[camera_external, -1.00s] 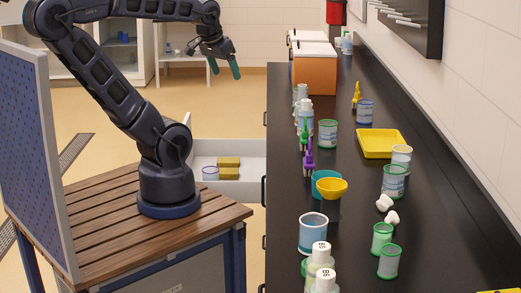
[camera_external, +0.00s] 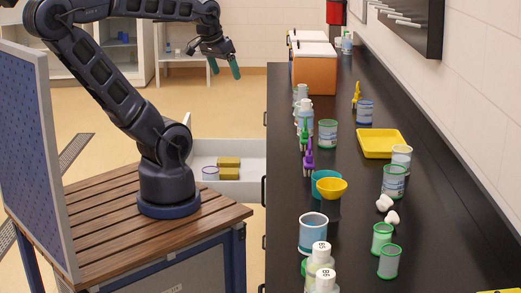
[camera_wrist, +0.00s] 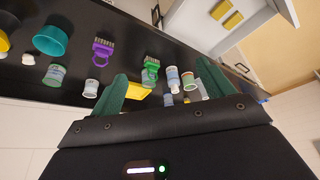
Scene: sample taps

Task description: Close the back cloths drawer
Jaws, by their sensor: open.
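The open drawer (camera_external: 245,188) is white and sticks out to the left from under the black counter, behind my arm's base. Two yellow folded cloths (camera_external: 229,162) and a clear cup with a blue-purple rim (camera_external: 210,173) are in it. My arm hides part of its left side. My gripper (camera_external: 222,68) has green fingers, is open and empty, and hangs in the air beyond the drawer, apart from it. In the wrist view my gripper (camera_wrist: 165,88) has its fingers spread. The drawer (camera_wrist: 200,34) shows at the top of that view with the yellow cloths (camera_wrist: 233,20).
The black counter (camera_external: 345,225) carries cups, bottles, a yellow tray (camera_external: 381,143), purple and green clips, and an orange-sided box (camera_external: 314,68). Dark handles (camera_external: 264,190) line its left face. A wooden-topped stand (camera_external: 120,205) is under my arm. Floor beyond the drawer is clear.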

